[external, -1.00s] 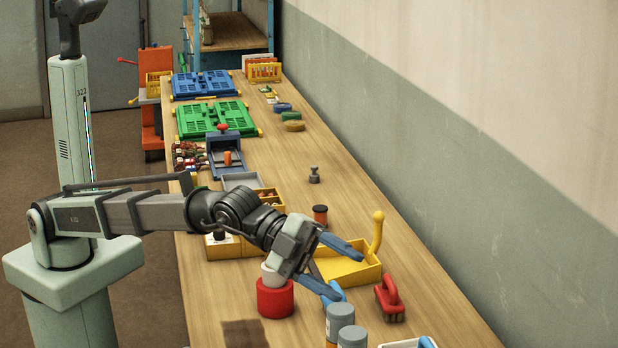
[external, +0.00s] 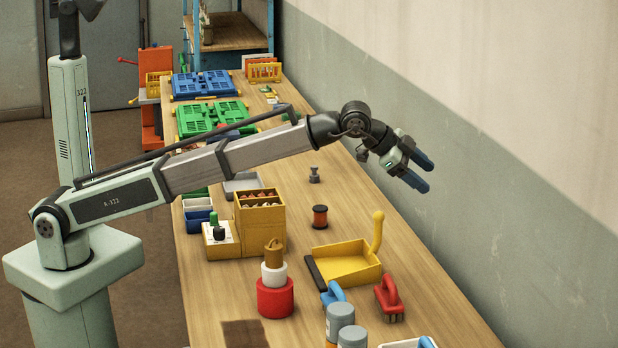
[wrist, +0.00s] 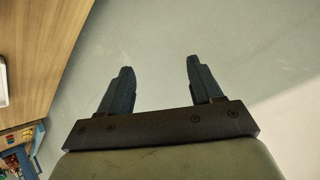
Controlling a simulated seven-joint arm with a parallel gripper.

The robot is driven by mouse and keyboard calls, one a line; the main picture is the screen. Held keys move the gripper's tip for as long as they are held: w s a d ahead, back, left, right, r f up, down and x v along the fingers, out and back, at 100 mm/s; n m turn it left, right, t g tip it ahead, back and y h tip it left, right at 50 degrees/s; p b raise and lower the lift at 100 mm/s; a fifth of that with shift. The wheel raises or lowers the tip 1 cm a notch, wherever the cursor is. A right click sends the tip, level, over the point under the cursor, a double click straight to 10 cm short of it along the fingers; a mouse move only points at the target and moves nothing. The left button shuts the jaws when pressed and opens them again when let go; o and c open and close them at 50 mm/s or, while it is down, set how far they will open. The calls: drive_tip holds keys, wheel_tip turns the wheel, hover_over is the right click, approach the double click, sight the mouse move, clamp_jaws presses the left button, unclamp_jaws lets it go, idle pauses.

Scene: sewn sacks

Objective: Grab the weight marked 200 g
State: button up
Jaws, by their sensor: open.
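No 200 g mark can be read in any view. A small grey knobbed piece that looks like a weight (external: 314,175) stands upright on the bench, right of centre in the external view. A stack stands nearer the front: a red cylinder (external: 275,298), a white piece (external: 273,274) and a brown piece with a loop-like top (external: 274,252). My gripper (external: 429,175) is raised near the wall, right of the grey piece and apart from it. Its blue fingers are open and empty, as the wrist view (wrist: 160,68) also shows, with only wall between them.
A yellow dustpan (external: 345,264), a red brush (external: 389,298), a dark-ended spool (external: 320,217) and grey-topped jars (external: 340,322) crowd the near bench. A yellow box (external: 260,225) stands on the left. The wall (external: 480,190) bounds the bench's right side.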

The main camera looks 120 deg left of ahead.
drive_tip(key=s+a+f+n+g, duration=0.2)
drive_tip(key=s+a+f+n, duration=0.15)
drive_tip(key=s+a, duration=0.75)
drive_tip(key=n+g+h, duration=0.4)
drive_tip(key=n+g, duration=0.2)
drive_tip(key=n, duration=0.9)
approach(314, 166)
drive_tip(key=f, duration=0.3)
drive_tip(key=a+f, duration=0.1)
drive_tip(key=f, duration=0.7)
drive_tip(key=shift+a+f, duration=0.15)
drive_tip(key=shift+a, duration=0.15)
drive_tip(key=c, duration=1.2)
clamp_jaws()
drive_tip(key=shift+r, duration=0.2)
